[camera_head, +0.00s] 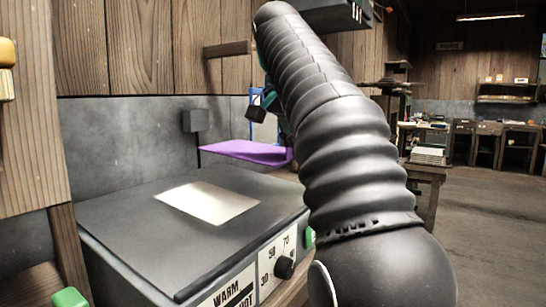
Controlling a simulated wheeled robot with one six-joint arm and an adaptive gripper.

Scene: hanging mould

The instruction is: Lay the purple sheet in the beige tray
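The purple sheet (245,151) is flat and roughly level, in the air beyond the grey warming unit's back edge. Its right end meets the small teal-and-dark end of my arm, where my gripper (289,153) seems shut on it. My arm hides most of the gripper, and the fingertips are not clear. I cannot make out a beige tray in this view.
The grey warming unit (135,222) fills the lower left, with a pale cream rectangle (208,202) on its flat top and a black knob (284,267) in front. A wooden peg (228,49) juts from the plank wall. Open floor lies at right.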

